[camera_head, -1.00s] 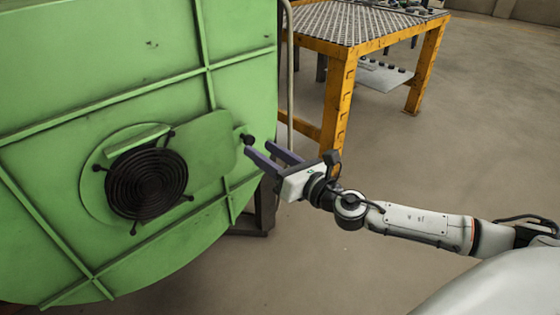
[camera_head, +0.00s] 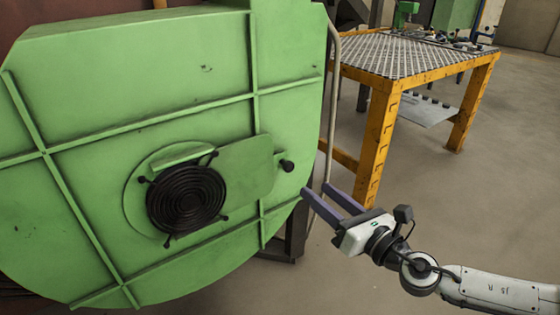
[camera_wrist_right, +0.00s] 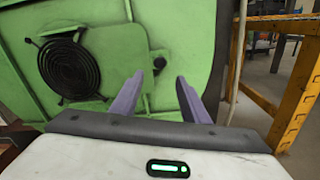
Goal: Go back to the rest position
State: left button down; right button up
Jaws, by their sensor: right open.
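My right gripper (camera_head: 330,204) is open and empty, with its two purple fingers apart. In the head view it is in front of the right lower part of the green furnace front (camera_head: 130,90), below and right of the dark knob (camera_head: 287,166). In the right wrist view the open fingers (camera_wrist_right: 157,98) point toward the green panel, with the knob (camera_wrist_right: 159,63) beyond and between them. I see no contact. My left gripper is not in view.
A round black vent grille (camera_head: 187,198) is on the green furnace. An orange table (camera_head: 378,140) with a perforated top stands behind at the right, with tools at its far end. A grey pipe (camera_head: 333,100) runs beside the furnace. The floor at right (camera_head: 500,190) is clear.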

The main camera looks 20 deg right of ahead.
jog(key=s+a+f+m+g+h, duration=0.1)
jog(key=s+a+f+m+g, duration=0.35)
jog(key=f+m, duration=0.6)
jog(key=s+a+f+m+g+h, duration=0.15)
jog(key=s+a+f+m, duration=0.5)
jog(key=m, duration=0.75)
jog(key=s+a+f+m+g+y, duration=0.3)
jog(key=s+a+f+m, duration=0.1)
jog(key=s+a+m, duration=0.3)
pick_arm(q)
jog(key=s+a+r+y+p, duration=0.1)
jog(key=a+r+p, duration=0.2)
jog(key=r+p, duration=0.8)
jog(key=p, duration=0.8)
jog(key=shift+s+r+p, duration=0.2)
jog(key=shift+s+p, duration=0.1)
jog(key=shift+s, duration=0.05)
pick_arm(e)
jog(key=s+d+r+m+h, duration=0.1)
jog(key=s+d+r, duration=0.2)
jog(key=r, duration=0.8)
jog(key=shift+d+r, duration=0.2)
jog(key=shift+r, duration=0.15)
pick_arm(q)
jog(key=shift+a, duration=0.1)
